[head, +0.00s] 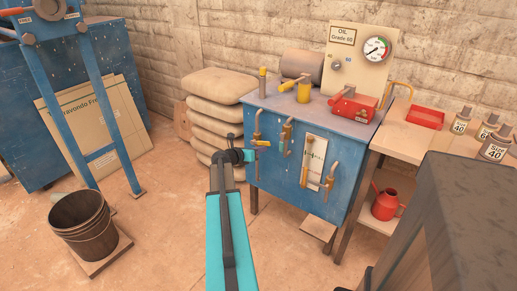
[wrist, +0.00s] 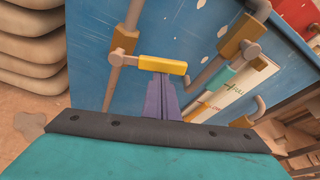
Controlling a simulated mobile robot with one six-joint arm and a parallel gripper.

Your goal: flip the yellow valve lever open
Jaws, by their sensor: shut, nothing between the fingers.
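The yellow valve lever (wrist: 163,65) sticks out sideways, roughly level, from a brass valve on a pipe on the front of the blue cabinet. It also shows in the head view (head: 262,143), just beside the end of my arm. My gripper (wrist: 159,80) is shut and empty, its purple fingers together. In the wrist view the fingertips lie at the lower edge of the lever, near its middle. I cannot tell whether they touch it.
More pipes and valves (head: 285,138) run down the blue cabinet (head: 325,201) to the right of the lever. Stacked sacks (head: 215,100) stand to its left. A bench with a red oil can (head: 386,205) stands at the right. A bucket (head: 81,222) sits at the lower left.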

